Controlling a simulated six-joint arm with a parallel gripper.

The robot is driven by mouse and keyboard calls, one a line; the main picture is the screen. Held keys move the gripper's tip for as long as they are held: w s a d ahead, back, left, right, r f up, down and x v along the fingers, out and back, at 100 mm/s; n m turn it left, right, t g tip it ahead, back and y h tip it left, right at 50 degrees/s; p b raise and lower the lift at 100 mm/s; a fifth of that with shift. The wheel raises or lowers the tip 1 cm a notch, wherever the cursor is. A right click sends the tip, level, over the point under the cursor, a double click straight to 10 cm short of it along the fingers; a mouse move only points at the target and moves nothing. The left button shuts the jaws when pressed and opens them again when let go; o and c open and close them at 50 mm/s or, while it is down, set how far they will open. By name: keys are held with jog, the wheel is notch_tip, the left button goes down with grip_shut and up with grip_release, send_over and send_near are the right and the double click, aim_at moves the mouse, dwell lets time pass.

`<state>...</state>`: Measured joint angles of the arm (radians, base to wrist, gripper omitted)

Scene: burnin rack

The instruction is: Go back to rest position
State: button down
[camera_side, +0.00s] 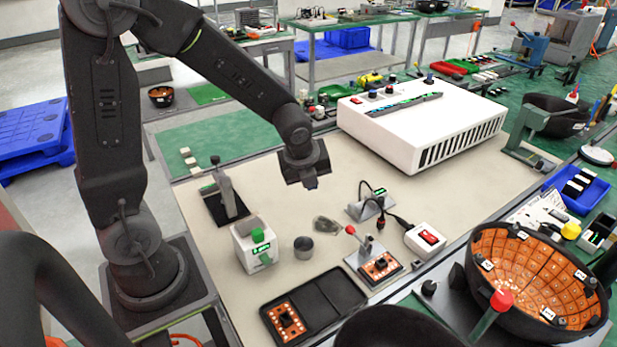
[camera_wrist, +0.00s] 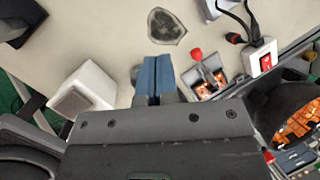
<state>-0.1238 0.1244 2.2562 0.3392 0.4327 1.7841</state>
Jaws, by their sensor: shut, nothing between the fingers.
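My gripper (camera_side: 311,183) hangs above the middle of the beige work mat (camera_side: 400,205) in the side view, pointing down and clear of the things below. In the wrist view its two blue-grey fingers (camera_wrist: 154,98) are together with nothing between them. My arm rises from its base at the left and reaches over the mat.
A red-handled fixture (camera_side: 375,262) holds an orange board. A black tray (camera_side: 345,292) with another orange board lies in front. A white switch box (camera_side: 425,238) with cables, a black stand (camera_side: 226,200) and a large white unit (camera_side: 415,125) surround the gripper. Bare mat lies between them.

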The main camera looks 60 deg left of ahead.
jog(key=shift+s+a+r, duration=0.1)
jog(key=shift+a+r, duration=0.05)
jog(key=shift+a, duration=0.15)
